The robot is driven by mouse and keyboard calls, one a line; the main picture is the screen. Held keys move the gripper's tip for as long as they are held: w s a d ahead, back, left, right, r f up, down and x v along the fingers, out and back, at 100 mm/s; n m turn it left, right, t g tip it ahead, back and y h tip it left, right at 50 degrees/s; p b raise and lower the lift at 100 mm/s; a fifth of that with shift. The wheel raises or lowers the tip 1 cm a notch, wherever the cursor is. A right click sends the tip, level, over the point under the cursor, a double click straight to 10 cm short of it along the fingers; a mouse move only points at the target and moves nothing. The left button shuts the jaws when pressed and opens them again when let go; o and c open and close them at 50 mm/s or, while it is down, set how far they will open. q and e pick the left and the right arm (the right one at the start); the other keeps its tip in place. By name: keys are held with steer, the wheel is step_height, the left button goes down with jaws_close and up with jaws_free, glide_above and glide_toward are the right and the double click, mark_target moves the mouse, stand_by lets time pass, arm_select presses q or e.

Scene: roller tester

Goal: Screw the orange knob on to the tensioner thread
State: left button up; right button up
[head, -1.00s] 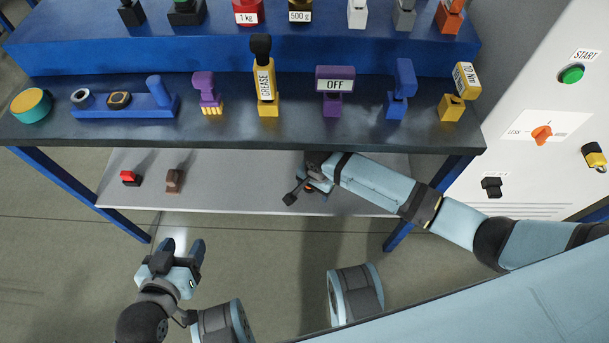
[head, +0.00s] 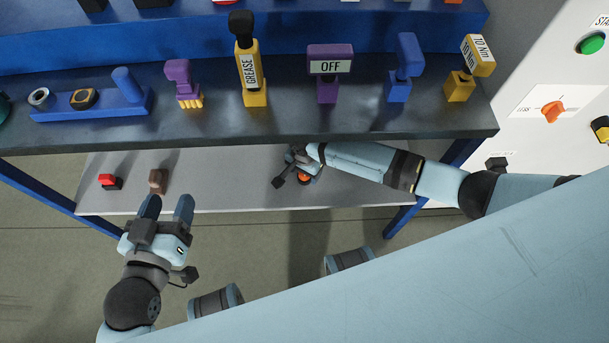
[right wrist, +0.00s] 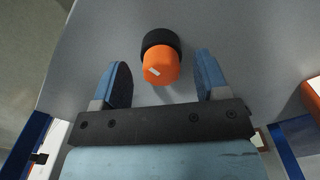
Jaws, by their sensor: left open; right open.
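The orange knob (right wrist: 160,67) has a black collar (right wrist: 161,39) and sits on the grey lower shelf in the right wrist view. In the head view the orange knob (head: 304,178) is partly hidden by my right gripper (head: 296,172). In the right wrist view my right gripper (right wrist: 164,64) is open, with one finger on each side of the knob and gaps visible on both sides. My left gripper (head: 167,204) is open and empty near the lower shelf's front edge. I cannot make out the tensioner thread in either view.
A red-topped piece (head: 108,180) and a brown piece (head: 157,181) stand on the lower shelf (head: 225,185). The dark bench top (head: 290,118) above holds several tools and blocks. A white control panel (head: 530,145) stands at the right. The lower shelf's middle is clear.

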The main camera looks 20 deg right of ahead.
steer(key=shift+f, duration=0.15)
steer(key=c, duration=1)
arm_select(q)
steer(key=shift+d+r, duration=0.1)
steer(key=shift+r, duration=0.05)
steer(key=shift+r, duration=0.1)
arm_select(e)
steer(key=shift+r, duration=0.2)
